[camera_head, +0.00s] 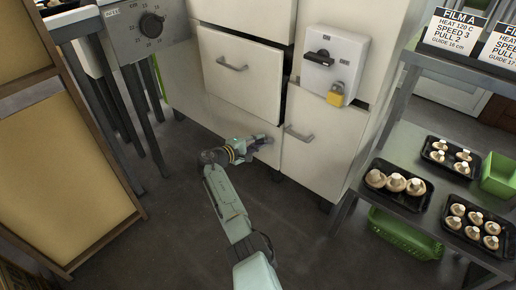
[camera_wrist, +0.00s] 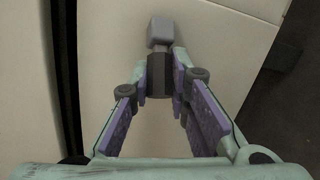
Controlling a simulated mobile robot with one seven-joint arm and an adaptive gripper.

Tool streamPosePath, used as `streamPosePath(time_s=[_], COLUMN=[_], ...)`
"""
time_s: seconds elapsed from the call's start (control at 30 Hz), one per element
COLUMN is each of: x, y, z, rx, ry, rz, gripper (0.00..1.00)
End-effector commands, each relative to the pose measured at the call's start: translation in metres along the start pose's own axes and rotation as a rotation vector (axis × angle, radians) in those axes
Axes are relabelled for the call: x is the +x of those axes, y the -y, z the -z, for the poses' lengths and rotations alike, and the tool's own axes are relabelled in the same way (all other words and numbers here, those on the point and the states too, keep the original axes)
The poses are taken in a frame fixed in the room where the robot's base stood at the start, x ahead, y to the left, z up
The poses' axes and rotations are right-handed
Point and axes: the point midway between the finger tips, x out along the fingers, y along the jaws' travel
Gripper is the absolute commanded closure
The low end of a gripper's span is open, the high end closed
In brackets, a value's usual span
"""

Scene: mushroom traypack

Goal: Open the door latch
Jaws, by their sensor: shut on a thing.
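My gripper (camera_head: 262,141) is at the lower front of the white cabinet, at the end of my outstretched arm. In the wrist view my gripper (camera_wrist: 163,80) has its purple-padded fingers closed around the dark part of a small latch-like piece (camera_wrist: 160,32). Its grey block end sticks out beyond the fingertips, against a pale door panel (camera_wrist: 215,40). In the head view my fingers mostly hide this piece. I cannot tell from the frames whether the latch is turned. A dark gap runs along the panel's left side in the wrist view.
A bar handle (camera_head: 299,133) sits right of my gripper, another handle (camera_head: 232,64) above. A white box (camera_head: 346,52) with a black lever (camera_head: 319,58) and yellow padlock (camera_head: 336,95) is higher up. A rack with mushroom trays (camera_head: 411,201) stands right; a board (camera_head: 25,165) stands left.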

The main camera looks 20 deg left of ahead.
Motion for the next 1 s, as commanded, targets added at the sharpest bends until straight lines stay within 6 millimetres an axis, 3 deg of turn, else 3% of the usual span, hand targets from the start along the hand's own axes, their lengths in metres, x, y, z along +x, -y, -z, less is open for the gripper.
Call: streamPosePath(time_s=[0.3, 0.33, 0.63, 1.0], x=[0.0018, 0.0018, 0.001, -0.006], y=[-0.0012, -0.0012, -0.0006, -0.0004], z=[-0.0016, -0.0016, -0.001, -0.0001], rx=[0.002, 0.002, 0.001, 0.001], ry=[0.007, 0.007, 0.006, 0.004], rz=[0.002, 0.002, 0.002, 0.001], gripper=[1.0, 0.82, 0.62, 0.62])
